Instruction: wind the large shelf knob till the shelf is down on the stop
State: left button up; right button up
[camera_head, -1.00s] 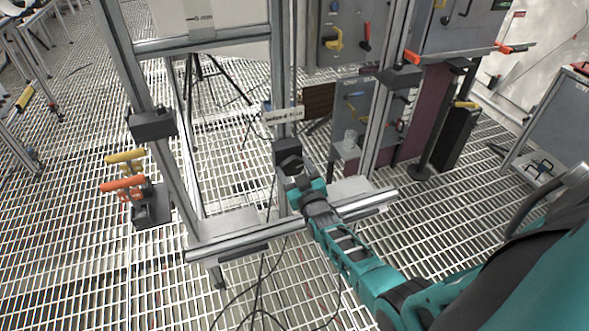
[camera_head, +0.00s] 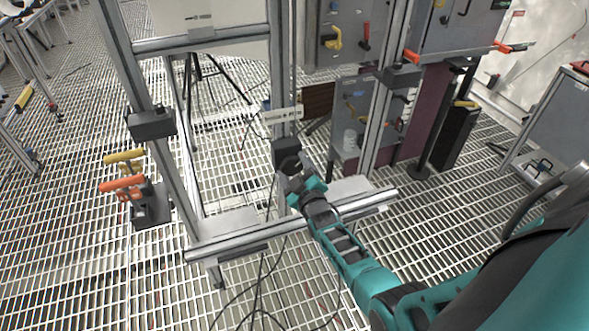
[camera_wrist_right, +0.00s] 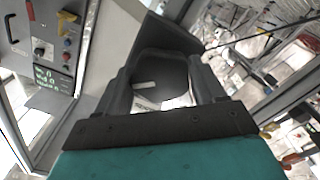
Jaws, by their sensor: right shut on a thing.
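The large shelf knob (camera_wrist_right: 160,75) is dark, with a pale mark on its face, and sits between my right fingers in the right wrist view. My right gripper (camera_wrist_right: 163,92) is shut on it. In the head view this gripper (camera_head: 291,170) is at the dark block (camera_head: 286,151) on the middle upright; the hand hides the knob there. The shelf and the stop cannot be told apart clearly in these views. My left gripper is not in view.
A steel frame has a low crossbar (camera_head: 300,222) in front of me, with light plates along it. Orange and yellow handles (camera_head: 124,184) stand at the left. Panels with handles (camera_head: 345,35) are behind. Dark cables (camera_head: 258,285) lie on the grating floor.

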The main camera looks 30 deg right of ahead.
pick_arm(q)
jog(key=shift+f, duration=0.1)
pick_arm(e)
jog(key=o, duration=1)
jog(key=shift+o, duration=0.2)
jog(key=shift+s+a+r+p, duration=0.1)
jog(key=shift+s+a+p, duration=0.05)
jog(key=shift+s+p, duration=0.4)
jog(key=p+v, duration=0.2)
jog(key=v, duration=0.1)
jog(key=shift+s+r, duration=0.15)
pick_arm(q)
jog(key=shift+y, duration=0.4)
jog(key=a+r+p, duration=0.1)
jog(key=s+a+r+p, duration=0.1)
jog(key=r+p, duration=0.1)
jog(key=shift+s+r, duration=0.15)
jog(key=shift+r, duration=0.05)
pick_arm(e)
send_near(294, 167)
jog(key=v, duration=0.3)
jog(key=shift+s+f, duration=0.15)
jog(key=shift+f, duration=0.1)
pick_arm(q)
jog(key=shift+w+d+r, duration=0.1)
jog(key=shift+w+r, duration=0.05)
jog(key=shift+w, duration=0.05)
